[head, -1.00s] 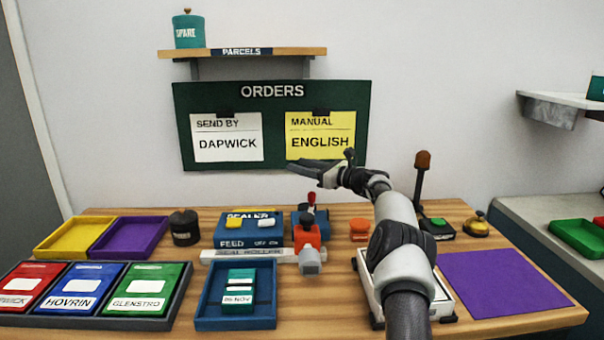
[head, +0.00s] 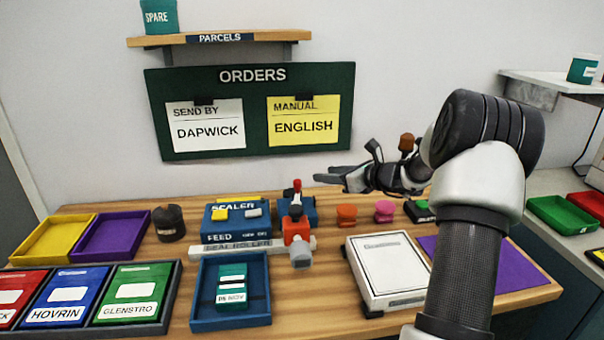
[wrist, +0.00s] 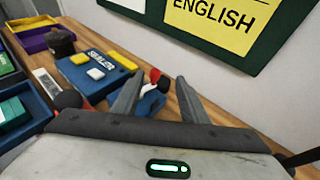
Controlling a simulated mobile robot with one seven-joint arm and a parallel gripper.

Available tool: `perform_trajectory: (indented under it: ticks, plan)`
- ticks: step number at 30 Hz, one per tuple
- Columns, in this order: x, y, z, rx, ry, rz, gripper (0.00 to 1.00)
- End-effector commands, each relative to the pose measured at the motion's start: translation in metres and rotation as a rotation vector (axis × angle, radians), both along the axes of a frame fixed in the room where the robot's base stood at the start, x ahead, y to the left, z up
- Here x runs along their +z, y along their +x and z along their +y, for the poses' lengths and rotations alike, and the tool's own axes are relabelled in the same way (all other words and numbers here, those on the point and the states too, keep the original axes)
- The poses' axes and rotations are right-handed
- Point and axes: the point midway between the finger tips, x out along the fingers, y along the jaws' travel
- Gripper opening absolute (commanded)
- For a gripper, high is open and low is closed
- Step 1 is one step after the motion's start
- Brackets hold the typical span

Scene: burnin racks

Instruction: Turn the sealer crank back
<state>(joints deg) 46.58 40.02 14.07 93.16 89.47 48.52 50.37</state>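The blue sealer (head: 235,224) stands at the back middle of the table, with a yellow and a pale button on top. Right beside it is a blue block with a crank that has a red knob (head: 297,185). An orange part with a grey end (head: 298,238) is in front of the block. My gripper (head: 322,178) is to the right of the red knob and points left. In the wrist view its two fingers are apart and empty, and the red knob (wrist: 155,76) shows between and beyond them. I see no contact with it.
A white flat box (head: 386,268) and a purple mat (head: 510,270) lie to the right. Orange and pink stamp-like items (head: 346,214) stand behind. A blue tray (head: 232,316) with a teal packet is in front. The orders board (head: 250,147) hangs behind.

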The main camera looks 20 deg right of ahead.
Motion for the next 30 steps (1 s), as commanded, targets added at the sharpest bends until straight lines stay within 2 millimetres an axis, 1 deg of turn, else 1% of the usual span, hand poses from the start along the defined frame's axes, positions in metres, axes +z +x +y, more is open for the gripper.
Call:
perform_trajectory:
  ticks: [1,3,6,8,11,14,24,30]
  plan:
    - [-0.001,-0.016,0.0,-0.013,-0.008,0.022,0.4]
    - [-0.005,-0.029,0.002,-0.024,-0.013,0.041,0.4]
    - [-0.01,-0.036,0.003,-0.031,-0.017,0.055,0.4]
    - [-0.013,-0.034,0.005,-0.031,-0.017,0.058,0.4]
    - [-0.019,-0.024,0.01,-0.029,-0.017,0.056,0.4]
    - [-0.027,-0.007,0.017,-0.027,-0.017,0.057,0.4]
    - [-0.055,0.058,0.042,-0.028,-0.016,0.055,0.4]
    - [-0.069,0.09,0.055,-0.028,-0.016,0.056,0.4]
